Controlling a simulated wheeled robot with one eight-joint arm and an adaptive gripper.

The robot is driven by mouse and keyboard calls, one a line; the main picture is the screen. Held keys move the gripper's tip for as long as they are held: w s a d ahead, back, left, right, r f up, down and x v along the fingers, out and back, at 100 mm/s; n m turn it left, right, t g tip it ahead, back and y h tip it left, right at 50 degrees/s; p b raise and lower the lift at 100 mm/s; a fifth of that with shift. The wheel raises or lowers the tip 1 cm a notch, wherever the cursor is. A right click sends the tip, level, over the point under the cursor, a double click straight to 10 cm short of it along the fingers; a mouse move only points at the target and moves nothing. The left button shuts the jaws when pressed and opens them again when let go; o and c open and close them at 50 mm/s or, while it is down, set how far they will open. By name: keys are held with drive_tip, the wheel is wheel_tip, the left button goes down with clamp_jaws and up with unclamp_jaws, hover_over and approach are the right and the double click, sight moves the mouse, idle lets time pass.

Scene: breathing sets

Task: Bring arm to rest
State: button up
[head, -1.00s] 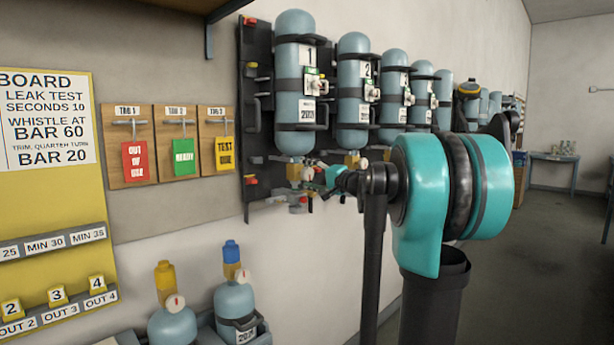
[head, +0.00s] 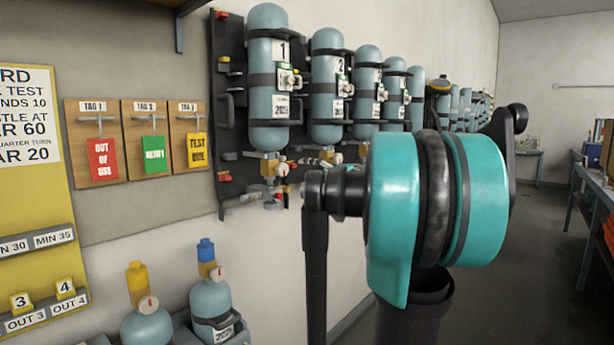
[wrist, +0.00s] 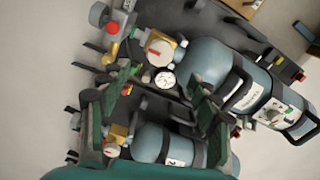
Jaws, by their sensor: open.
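My arm's teal and black joint stands large in front of the wall in the head view, folded over my dark column. It hides my gripper there. In the wrist view my gripper (wrist: 160,92) is open, with dark green fingers on the left and right and nothing held between them. Beyond the fingers is a breathing set with a blue-grey cylinder (wrist: 212,68), a round white gauge (wrist: 164,82) and yellow and red fittings. A second cylinder (wrist: 165,143) lies across the lower middle. I cannot tell how far the fingertips are from these parts.
Numbered cylinders, set 1 (head: 268,100) and set 2 (head: 326,105) among them, hang in a row on the wall. Tag hooks with red (head: 103,158), green and yellow tags hang left. Two smaller cylinders (head: 212,300) stand below. The floor (head: 545,215) at right is open.

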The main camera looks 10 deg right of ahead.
drive_tip(key=shift+f, duration=0.1)
drive_tip(key=s+a+f+n+g+h, duration=0.1)
drive_tip(key=s+a+f+n+g, duration=0.15)
drive_tip(key=s+f, duration=0.45)
drive_tip(key=s+a+f+n+g+h, duration=0.1)
drive_tip(key=s+a+f+g, duration=0.2)
drive_tip(key=f, duration=0.8)
drive_tip(key=s+a+f+n+g+h, duration=0.2)
drive_tip(key=s+a+f, duration=0.25)
drive_tip(key=f, duration=0.45)
drive_tip(key=s+d+f+n+g+h, duration=0.1)
drive_tip(key=s+d+f+h, duration=0.2)
drive_tip(key=s+f, duration=0.5)
drive_tip(key=s+d+f+n+g+h, duration=0.1)
drive_tip(key=s+d+f+g+h, duration=0.1)
drive_tip(key=s+f, duration=0.6)
drive_tip(key=shift+s+d+f+h, duration=0.25)
drive_tip(key=shift+d+f+h, duration=0.45)
drive_tip(key=shift+f+h, duration=0.1)
drive_tip(key=shift+n, duration=0.25)
